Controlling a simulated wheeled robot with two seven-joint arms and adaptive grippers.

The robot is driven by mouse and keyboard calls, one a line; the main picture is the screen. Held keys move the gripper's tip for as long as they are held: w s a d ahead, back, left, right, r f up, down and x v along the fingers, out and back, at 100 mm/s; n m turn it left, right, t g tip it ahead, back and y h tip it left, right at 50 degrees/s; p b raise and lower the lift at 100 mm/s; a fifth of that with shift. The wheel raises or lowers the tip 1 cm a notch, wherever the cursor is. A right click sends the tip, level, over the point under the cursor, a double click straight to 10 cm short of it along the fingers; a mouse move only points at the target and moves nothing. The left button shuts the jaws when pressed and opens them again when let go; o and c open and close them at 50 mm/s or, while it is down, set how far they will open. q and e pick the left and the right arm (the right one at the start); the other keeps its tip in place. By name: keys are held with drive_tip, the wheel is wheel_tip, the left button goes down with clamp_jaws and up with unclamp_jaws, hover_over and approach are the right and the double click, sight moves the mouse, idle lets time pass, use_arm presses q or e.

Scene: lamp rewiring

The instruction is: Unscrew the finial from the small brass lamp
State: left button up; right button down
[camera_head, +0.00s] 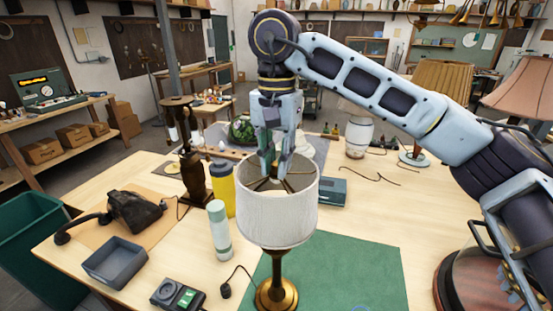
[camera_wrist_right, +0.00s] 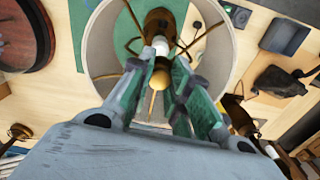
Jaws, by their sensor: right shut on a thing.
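The small brass lamp (camera_head: 277,292) stands upright on the table with its round brass base on the edge of a green mat. Its white drum shade (camera_head: 277,215) is on, open at the top. My right gripper (camera_head: 270,172) reaches straight down into the shade's top opening. In the right wrist view my right gripper (camera_wrist_right: 157,82) has its green-padded fingers on either side of the round brass finial (camera_wrist_right: 160,77), shut on it. The shade's spider arms and the white bulb or socket show below it. In the head view the finial is hidden by the fingers and shade. My left gripper is not in view.
A pale green-white canister (camera_head: 219,230) and a yellow canister (camera_head: 222,188) stand just left of the shade. A grey tray (camera_head: 115,262) and a socket box (camera_head: 178,296) lie at the front left. The green mat (camera_head: 350,270) is clear right of the lamp.

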drive_tip(key=shift+n, duration=1.8)
drive_tip(key=shift+n, duration=0.3)
drive_tip(key=shift+n, duration=3.7)
drive_tip(key=c, duration=1.3)
unclamp_jaws()
drive_tip(key=shift+o, duration=0.2)
